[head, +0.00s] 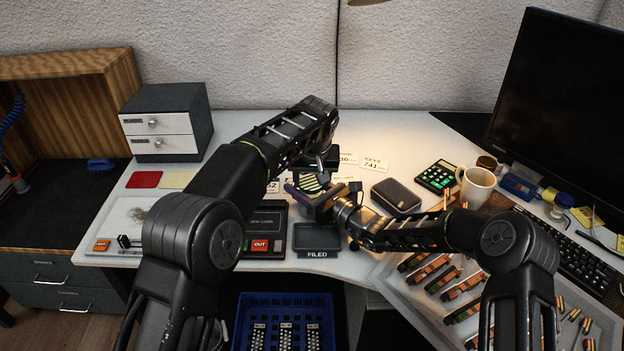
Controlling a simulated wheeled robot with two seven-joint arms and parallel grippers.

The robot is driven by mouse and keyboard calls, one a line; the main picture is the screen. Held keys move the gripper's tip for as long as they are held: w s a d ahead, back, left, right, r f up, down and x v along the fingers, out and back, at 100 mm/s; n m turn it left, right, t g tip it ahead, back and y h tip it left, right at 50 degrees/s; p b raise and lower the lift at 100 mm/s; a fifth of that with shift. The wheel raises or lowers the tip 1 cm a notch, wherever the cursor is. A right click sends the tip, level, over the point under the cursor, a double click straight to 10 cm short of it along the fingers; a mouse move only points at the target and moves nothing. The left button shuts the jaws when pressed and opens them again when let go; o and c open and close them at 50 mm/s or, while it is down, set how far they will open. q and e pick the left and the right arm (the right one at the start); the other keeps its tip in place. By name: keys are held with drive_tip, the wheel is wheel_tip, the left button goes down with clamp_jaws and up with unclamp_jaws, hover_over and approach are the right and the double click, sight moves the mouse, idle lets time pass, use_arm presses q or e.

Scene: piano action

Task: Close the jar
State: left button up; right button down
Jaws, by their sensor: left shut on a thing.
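My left gripper (318,163) reaches in from the left over the middle of the desk and points down. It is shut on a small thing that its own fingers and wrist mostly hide. My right gripper (318,192) comes in from the right, just below and in front of it. A small pale yellow and dark striped thing (311,183) shows between the two grippers; I cannot tell whether it is the jar or its lid. Whether the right gripper's fingers are open or shut on it is too small to tell. No jar can be clearly made out.
A FILED tray (317,254) and an OUT box (278,243) lie in front. A dark case (396,196), calculator (437,176) and mug (476,187) stand to the right, with a parts tray (395,284) nearer. Paper cards (375,164) lie behind. Clear desk shows at back left.

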sight(311, 194)
use_arm(q)
drive_tip(key=shift+s+a+f+g, duration=0.15)
drive_tip(key=shift+s+f, duration=0.1)
drive_tip(key=shift+f, duration=0.5)
drive_tip(key=shift+s+a+f+g, duration=0.15)
drive_tip(key=shift+s+f, duration=0.05)
drive_tip(key=shift+f, duration=0.55)
drive_tip(key=shift+s+d+y, duration=0.1)
drive_tip(key=shift+s+y, duration=0.05)
drive_tip(key=shift+y, duration=0.25)
idle(1.8)
drive_tip(key=shift+s+f, duration=0.15)
drive_tip(key=shift+f, duration=0.55)
idle(1.0)
drive_tip(key=o, duration=1)
drive_tip(key=shift+d+v, duration=0.2)
drive_tip(key=shift+v, duration=1.6)
drive_tip(key=shift+d+r, duration=0.15)
drive_tip(key=shift+d, duration=0.05)
drive_tip(key=shift+r, duration=0.15)
drive_tip(key=c, duration=1.1)
drive_tip(key=shift+o, duration=0.2)
